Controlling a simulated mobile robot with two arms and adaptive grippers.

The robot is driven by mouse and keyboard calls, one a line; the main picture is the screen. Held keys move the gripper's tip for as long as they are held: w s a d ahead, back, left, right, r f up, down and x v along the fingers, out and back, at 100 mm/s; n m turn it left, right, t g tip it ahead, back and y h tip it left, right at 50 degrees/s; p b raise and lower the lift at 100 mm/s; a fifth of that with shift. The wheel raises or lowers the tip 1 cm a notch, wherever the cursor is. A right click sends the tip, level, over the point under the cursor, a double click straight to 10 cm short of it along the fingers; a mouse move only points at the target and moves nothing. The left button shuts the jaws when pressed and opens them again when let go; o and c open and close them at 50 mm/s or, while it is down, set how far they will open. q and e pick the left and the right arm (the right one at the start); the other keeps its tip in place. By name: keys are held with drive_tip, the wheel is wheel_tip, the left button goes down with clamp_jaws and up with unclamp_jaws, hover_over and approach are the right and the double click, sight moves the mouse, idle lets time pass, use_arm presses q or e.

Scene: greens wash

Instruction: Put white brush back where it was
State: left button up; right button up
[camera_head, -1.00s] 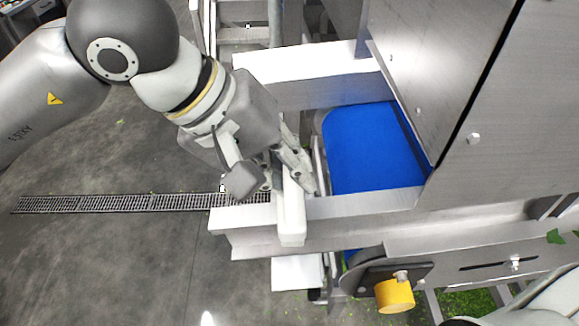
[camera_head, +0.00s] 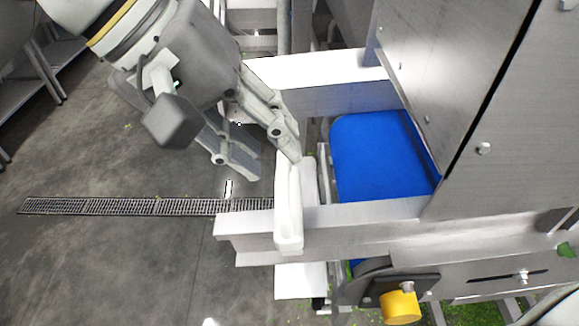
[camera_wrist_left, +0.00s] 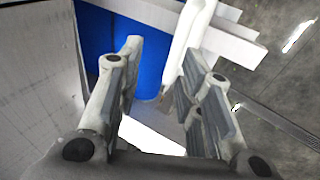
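The white brush (camera_head: 289,210) lies over the grey metal rail at the near left corner of the blue belt. Its long white handle side shows; I cannot see bristles. In the left wrist view the brush (camera_wrist_left: 187,42) passes just beyond the fingertips. My left gripper (camera_head: 262,165) is open, its fingers spread wide with nothing between them. It is at the brush's far end, mostly to its left; one finger tip is close to the brush and I cannot tell whether they touch. The open fingers also show in the left wrist view (camera_wrist_left: 162,55). My right gripper is not in view.
The blue belt (camera_head: 380,155) lies between metal rails, with a tall steel housing (camera_head: 460,90) to its right. A yellow knob (camera_head: 400,306) sits on the front below. Open floor with a drain grate (camera_head: 140,206) is at left; a metal shelf (camera_head: 60,55) stands far left.

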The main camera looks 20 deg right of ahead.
use_arm(q)
drive_tip(key=shift+b+v, duration=0.3)
drive_tip(key=shift+v, duration=2.05)
drive_tip(key=shift+d, duration=0.1)
